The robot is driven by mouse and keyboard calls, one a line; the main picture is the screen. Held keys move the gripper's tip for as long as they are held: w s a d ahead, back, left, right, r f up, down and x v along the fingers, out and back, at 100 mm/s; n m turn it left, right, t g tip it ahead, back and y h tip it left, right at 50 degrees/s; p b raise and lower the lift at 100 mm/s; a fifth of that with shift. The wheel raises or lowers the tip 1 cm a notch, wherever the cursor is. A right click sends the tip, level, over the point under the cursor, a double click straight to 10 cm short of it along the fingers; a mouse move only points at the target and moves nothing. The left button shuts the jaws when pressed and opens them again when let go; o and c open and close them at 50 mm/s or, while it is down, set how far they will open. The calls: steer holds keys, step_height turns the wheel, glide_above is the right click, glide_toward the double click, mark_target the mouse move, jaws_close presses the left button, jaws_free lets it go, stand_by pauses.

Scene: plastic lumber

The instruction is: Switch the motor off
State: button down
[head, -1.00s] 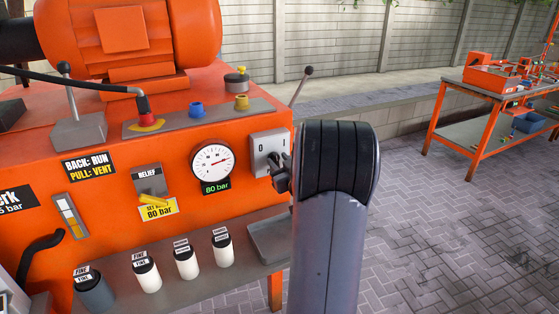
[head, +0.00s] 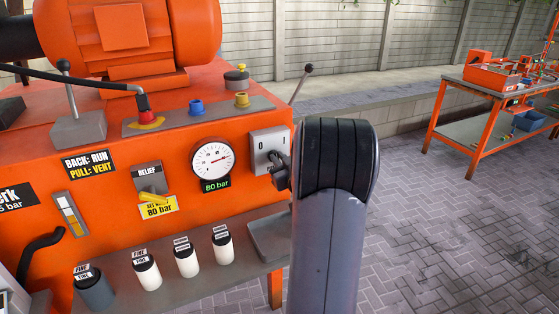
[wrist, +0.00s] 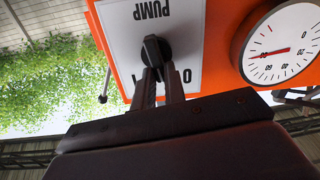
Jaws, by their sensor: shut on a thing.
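The motor switch is a light grey plate (head: 262,142) on the orange power unit, marked 0 on the left and 1 on the right. In the wrist view the plate (wrist: 125,38) appears upside down and reads PUMP. Its black knob (wrist: 154,50) stands in the middle of the plate. My gripper (wrist: 158,76) is shut on the knob, with its fingers coming in from below in that view. In the head view my gripper (head: 277,162) and arm cover the knob and the plate's lower right. The knob's exact angle is hard to tell.
Left of the switch are a round gauge (head: 211,157) with an 80 bar display and a yellow relief lever (head: 152,196). The orange motor (head: 130,38) sits on top. Paving at right is open up to a workbench (head: 470,125).

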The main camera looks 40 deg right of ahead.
steer(key=shift+w+a+f+n+b, duration=0.1)
steer(key=shift+a+n+b, duration=0.05)
steer(key=shift+n+b, duration=1.4)
steer(key=shift+a+f+n+b, duration=0.15)
steer(key=shift+n+b, duration=0.9)
steer(key=shift+b, duration=1)
steer(key=shift+r, duration=0.1)
steer(key=c, duration=1.5)
jaws_free()
steer(key=shift+o, duration=0.2)
steer(key=v, duration=1.1)
